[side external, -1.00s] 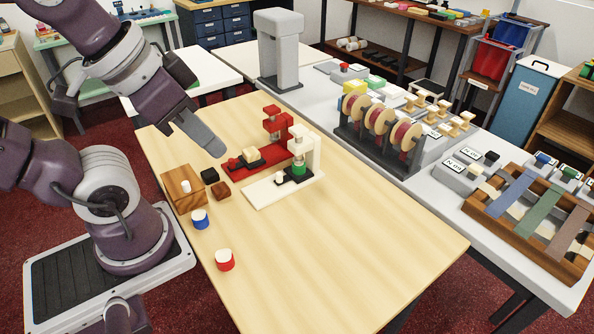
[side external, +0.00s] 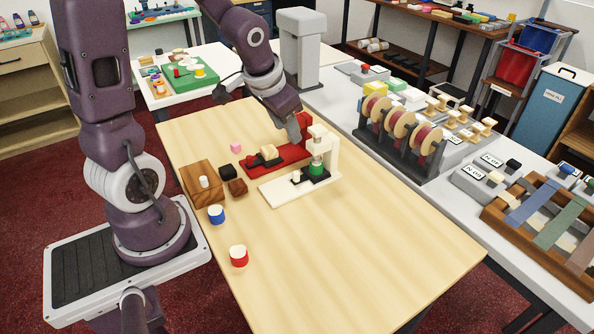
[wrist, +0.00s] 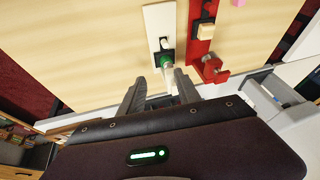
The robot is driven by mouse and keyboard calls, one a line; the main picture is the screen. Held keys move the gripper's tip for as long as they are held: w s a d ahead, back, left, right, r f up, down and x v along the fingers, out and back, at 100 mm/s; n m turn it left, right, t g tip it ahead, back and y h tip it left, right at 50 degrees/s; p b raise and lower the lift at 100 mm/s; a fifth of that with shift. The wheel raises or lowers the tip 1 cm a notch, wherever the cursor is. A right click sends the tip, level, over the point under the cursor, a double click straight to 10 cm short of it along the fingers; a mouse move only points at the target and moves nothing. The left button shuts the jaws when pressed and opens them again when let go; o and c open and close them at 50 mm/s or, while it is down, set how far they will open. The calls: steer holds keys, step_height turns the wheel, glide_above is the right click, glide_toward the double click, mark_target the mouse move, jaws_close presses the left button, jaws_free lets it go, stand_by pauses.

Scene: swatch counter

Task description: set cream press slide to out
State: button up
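The cream press (side external: 330,160) stands on the wooden table, with its long flat base pointing to the front left. Its dark slide (side external: 303,179) carries a green piece (side external: 316,169) and sits at the column end, under the press head. A small pale knob stands at the slide's front. In the wrist view the cream base (wrist: 158,20) and the green piece (wrist: 167,58) show ahead of my fingers. My gripper (wrist: 160,92) is open, its two fingers apart, with the pale press head partly visible between them. In the side view my gripper (side external: 296,132) is above and behind the presses.
A red press (side external: 290,153) stands close alongside, its slide holding a cream block (side external: 268,152). A wooden block (side external: 199,184), dark cubes, a pink cube (side external: 236,147), a blue pot (side external: 216,214) and a red pot (side external: 239,256) stand left. The table's front right is clear.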

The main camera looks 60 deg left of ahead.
steer(key=h, duration=0.2)
glide_toward(296, 173)
steer(key=f, duration=0.2)
steer(key=shift+n, duration=0.4)
steer(key=x, duration=0.7)
steer(key=shift+w, duration=0.35)
jaws_close()
steer(key=shift+a+r+y, duration=0.1)
steer(key=shift+y, duration=0.2)
